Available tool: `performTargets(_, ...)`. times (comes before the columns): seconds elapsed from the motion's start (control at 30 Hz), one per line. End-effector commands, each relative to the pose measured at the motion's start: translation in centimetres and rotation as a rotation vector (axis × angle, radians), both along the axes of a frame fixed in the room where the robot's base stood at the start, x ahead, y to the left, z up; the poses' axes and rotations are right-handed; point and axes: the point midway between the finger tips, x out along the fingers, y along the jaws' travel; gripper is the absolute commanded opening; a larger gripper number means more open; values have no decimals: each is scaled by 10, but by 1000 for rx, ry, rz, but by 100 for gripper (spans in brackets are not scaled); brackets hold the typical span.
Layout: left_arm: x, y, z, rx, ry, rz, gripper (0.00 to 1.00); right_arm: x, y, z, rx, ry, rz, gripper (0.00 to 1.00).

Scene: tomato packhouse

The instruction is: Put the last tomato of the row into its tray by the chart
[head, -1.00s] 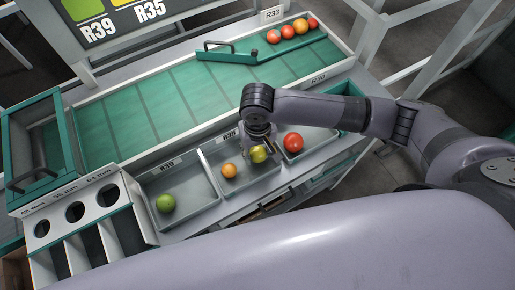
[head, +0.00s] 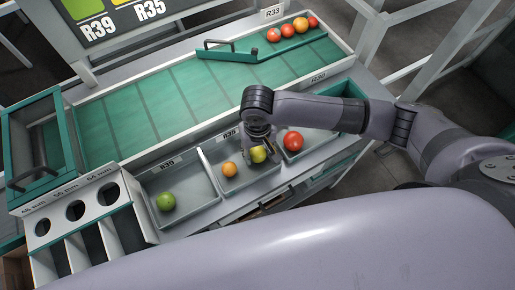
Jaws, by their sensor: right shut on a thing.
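A yellow-green tomato (head: 259,154) is between the fingers of my right gripper (head: 260,156), which is shut on it. It is over the right side of the middle tray, labelled R35 (head: 207,163); I cannot tell whether it touches the tray floor. An orange tomato (head: 229,169) lies in that tray, left of the gripper. The left tray, labelled R39 (head: 183,190), holds a green tomato (head: 166,201). The right tray, labelled R30 (head: 322,142), holds a red tomato (head: 293,141). The chart (head: 120,25) shows R39 under green and R35 under yellow. My left gripper is out of view.
The green belt (head: 150,100) behind the trays is bare in its middle. Several red and orange tomatoes (head: 301,25) sit at its far right behind a green gate bar (head: 240,55). A sizing rack (head: 90,206) with round holes stands at left.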

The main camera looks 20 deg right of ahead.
Motion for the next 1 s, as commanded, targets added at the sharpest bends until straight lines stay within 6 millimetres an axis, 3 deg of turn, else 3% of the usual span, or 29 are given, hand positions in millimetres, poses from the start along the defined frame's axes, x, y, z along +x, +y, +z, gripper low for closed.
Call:
performTargets(0.03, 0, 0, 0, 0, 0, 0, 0, 0, 0, -1, 0, 0, 0, 28)
performTargets(0.07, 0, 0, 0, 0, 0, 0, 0, 0, 0, -1, 0, 0, 0, 42)
performTargets(0.4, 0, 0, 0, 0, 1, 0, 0, 0, 0, -1, 0, 0, 0, 65)
performTargets(0.6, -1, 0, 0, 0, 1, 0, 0, 0, 0, -1, 0, 0, 0, 65)
performTargets(0.8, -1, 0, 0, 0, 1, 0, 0, 0, 0, -1, 0, 0, 0, 52)
performTargets(1.0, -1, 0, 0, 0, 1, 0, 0, 0, 0, -1, 0, 0, 0, 51)
